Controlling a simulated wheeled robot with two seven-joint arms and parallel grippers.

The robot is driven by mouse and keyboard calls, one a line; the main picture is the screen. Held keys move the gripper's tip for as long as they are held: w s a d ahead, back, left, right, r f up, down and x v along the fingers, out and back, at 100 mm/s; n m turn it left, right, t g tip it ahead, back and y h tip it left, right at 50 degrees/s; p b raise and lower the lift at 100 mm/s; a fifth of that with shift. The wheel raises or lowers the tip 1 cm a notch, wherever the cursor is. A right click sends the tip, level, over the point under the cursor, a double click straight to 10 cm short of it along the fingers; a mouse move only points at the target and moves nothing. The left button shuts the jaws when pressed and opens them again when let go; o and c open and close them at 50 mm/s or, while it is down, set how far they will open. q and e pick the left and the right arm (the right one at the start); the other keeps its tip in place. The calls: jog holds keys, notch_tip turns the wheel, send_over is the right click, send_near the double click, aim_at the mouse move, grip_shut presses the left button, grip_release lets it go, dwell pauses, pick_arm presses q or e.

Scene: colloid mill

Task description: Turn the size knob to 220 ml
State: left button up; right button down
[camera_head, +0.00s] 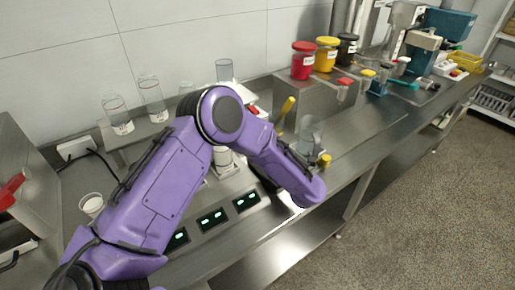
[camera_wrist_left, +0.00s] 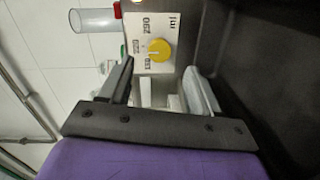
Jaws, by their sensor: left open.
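In the left wrist view a round yellow knob (camera_wrist_left: 159,50) sits on a white panel (camera_wrist_left: 140,68) with small dark lettering around it. A dark mark on the knob points toward the picture's left. My left gripper (camera_wrist_left: 160,72) is open, with one finger on each side of the panel's lower part. The knob shows beyond the fingertips, and nothing is held. In the head view my purple left arm crosses the bench and hides the left gripper. My right gripper is in neither view.
Clear containers (camera_head: 152,98) stand at the back left. Red, yellow and black lidded jars (camera_head: 303,62) stand on a raised steel box. A clear jug (camera_head: 310,133) stands right of my arm. A white cup (camera_head: 92,204) is at left. Lit displays (camera_head: 212,218) line the front.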

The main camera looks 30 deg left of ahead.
pick_arm(q)
jog(key=shift+b+v, duration=0.35)
jog(key=shift+v, duration=1.95)
